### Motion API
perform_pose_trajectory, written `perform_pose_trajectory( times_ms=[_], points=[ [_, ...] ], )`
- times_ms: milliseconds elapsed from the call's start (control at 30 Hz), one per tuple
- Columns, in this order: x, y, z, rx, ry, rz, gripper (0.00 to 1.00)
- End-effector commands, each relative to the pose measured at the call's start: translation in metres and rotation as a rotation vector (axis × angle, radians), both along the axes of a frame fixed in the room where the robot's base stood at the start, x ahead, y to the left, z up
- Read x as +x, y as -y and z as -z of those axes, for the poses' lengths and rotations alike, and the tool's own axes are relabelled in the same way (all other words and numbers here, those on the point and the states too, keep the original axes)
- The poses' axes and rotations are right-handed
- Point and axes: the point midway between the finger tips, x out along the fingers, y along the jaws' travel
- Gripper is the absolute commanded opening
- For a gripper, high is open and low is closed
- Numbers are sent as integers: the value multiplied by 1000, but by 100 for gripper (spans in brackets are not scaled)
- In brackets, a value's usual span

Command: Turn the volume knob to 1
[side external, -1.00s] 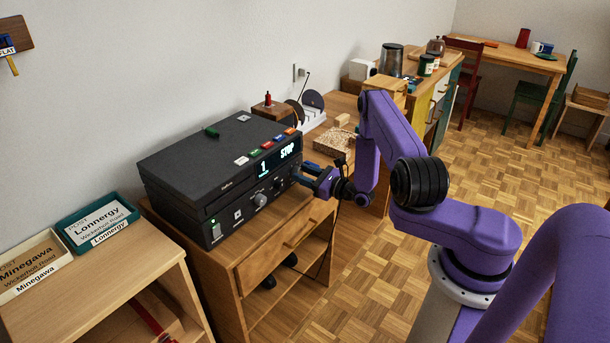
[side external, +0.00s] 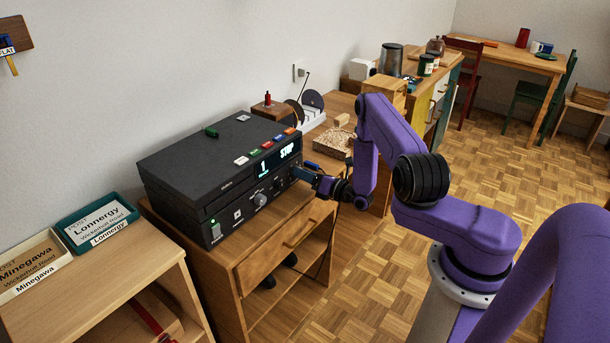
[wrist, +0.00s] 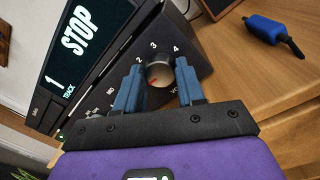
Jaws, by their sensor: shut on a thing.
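The black player (side external: 222,168) stands on the wooden cabinet, its front display reading "1" and "STOP". The wrist view shows the display (wrist: 82,42) at upper left. In the side view my gripper (side external: 300,172) covers the knob at the player's right front.
A larger grey knob (side external: 260,199) sits further left on the player's front. Open floor lies in front of the cabinet.

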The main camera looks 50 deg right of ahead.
Motion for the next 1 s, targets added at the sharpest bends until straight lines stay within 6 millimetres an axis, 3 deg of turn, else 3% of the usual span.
perform_pose_trajectory(
  times_ms=[300,833,867,900,933,1000],
  points=[
    [-1,0,1,123,-1,1,8],
    [-1,0,1,146,-3,0,8],
    [-1,0,1,146,-3,0,42],
    [-1,0,1,146,-3,0,55],
    [-1,0,1,145,-2,1,64],
    [-1,0,1,145,-2,0,64]
  ],
)
